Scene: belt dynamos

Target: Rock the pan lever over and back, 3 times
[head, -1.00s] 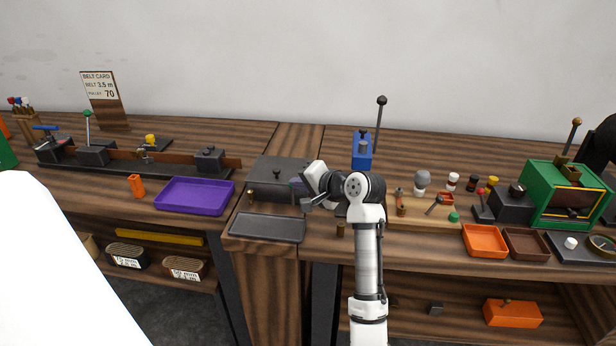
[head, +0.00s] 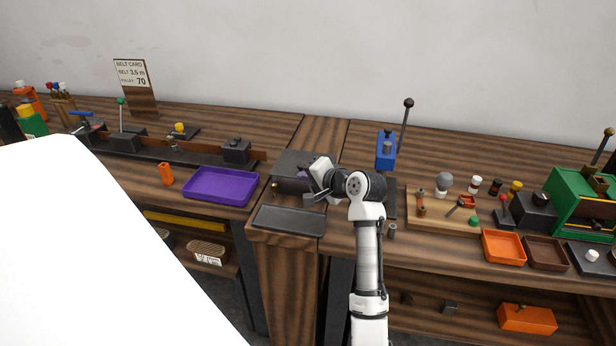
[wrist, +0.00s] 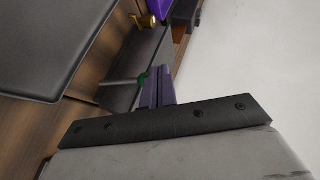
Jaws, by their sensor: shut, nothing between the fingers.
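My gripper (wrist: 157,88), with purple fingers, is shut and empty. In the head view its tips (head: 303,174) are at the front of a dark block on the bench. In the wrist view a thin grey lever (wrist: 122,80) with a green tip stands right beside the fingertips; it looks like the pan lever. I cannot tell whether fingers and lever touch. In the head view my gripper and wrist hide this lever. A flat dark pan (head: 290,220) lies in front of the block, and also fills the upper left of the wrist view (wrist: 60,40).
A brass knob (wrist: 148,20) sticks out near the block (head: 293,160). A purple tray (head: 222,186) lies to the left. A blue stand (head: 386,150) with a tall black-knobbed lever rises behind my wrist. A wooden board (head: 440,215) with small parts is to the right.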

